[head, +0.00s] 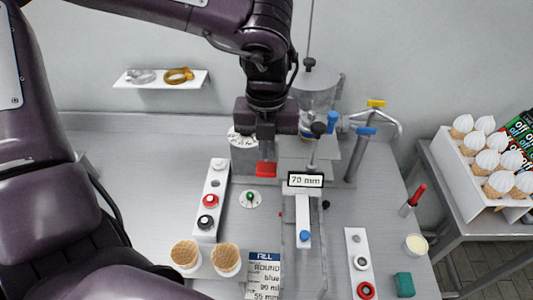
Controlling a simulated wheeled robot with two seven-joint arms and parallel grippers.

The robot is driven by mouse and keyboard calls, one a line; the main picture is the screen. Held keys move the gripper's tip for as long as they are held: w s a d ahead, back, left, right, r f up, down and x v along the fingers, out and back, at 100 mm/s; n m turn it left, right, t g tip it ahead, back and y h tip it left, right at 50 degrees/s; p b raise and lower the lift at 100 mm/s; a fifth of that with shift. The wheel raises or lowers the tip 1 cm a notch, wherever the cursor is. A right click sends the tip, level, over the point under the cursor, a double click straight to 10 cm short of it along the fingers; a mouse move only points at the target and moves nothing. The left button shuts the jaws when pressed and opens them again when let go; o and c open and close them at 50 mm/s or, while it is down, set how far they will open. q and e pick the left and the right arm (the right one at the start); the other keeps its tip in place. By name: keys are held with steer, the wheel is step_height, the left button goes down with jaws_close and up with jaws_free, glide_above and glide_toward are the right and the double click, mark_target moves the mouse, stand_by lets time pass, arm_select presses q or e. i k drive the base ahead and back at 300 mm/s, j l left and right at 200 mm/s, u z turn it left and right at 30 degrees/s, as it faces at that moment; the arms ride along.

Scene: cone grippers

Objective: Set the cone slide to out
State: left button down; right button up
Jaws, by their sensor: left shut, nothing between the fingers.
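My left gripper (265,138) points down over the back of the bench, behind the white panel, shut and empty. A red block (265,169) shows just below it; I cannot tell whether they touch. A white strip with a blue knob (304,238) runs toward me below a display reading "70 mm" (306,180). No label shows which part is the cone slide. Two waffle cones, a left one (185,253) and a right one (226,259), stand upright in a holder at the front. My right gripper is not in view.
A card (264,277) reads FILL, ROUND, blue, 90 ml, 55 mm. A white panel with red and black knobs (210,200) stands left of a green-marked dial (250,199). A clear hopper (316,92) stands behind. A panel (361,263), teal block (404,284) and cup (415,244) lie right.

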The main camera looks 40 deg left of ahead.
mark_target(303, 202)
steer(key=k, duration=2)
